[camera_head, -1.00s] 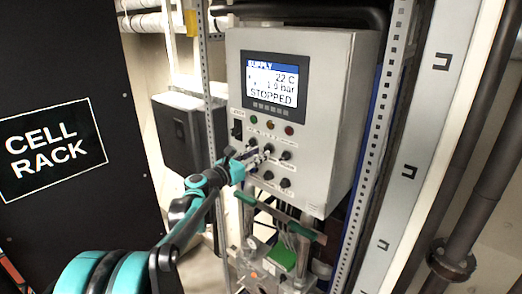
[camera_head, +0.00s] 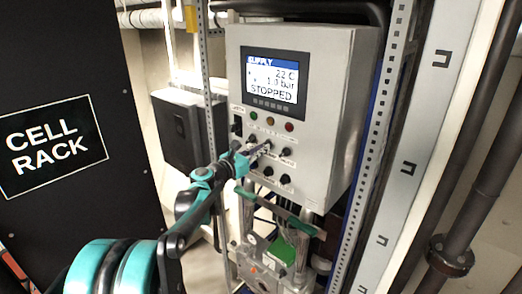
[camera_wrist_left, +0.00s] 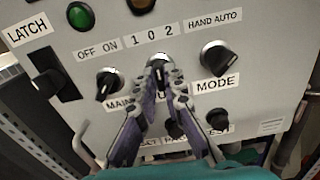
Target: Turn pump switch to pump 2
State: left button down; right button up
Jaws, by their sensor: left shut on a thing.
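The pump switch (camera_wrist_left: 158,72) is the middle dark knob under the "1 0 2" label (camera_wrist_left: 154,36) in the left wrist view. Its pointer is mostly hidden by the fingers, so I cannot tell its exact position. My left gripper (camera_wrist_left: 160,88) is shut on this knob, one finger on each side. In the head view my left gripper (camera_head: 256,150) reaches from the lower left to the front of the grey control box (camera_head: 335,110). The display (camera_head: 273,79) reads SUPPLY, 22 C and STOPPED. My right gripper is not in view.
The OFF ON knob (camera_wrist_left: 107,82) sits left of the pump switch, and the MODE knob (camera_wrist_left: 214,58) right of it. A LATCH switch (camera_wrist_left: 52,82) is at far left. More knobs lie below. The black cell rack (camera_head: 60,215) stands at the left.

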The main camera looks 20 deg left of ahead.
pick_arm(q)
jog(key=shift+d+f+m+b, duration=0.1)
jog(key=shift+m+b, duration=1.85)
jog(key=shift+m, duration=2.25)
jog(key=c, duration=1.6)
grip_release()
jog(key=shift+s, duration=0.1)
jog(key=v, duration=1.2)
jog(key=shift+d, duration=0.1)
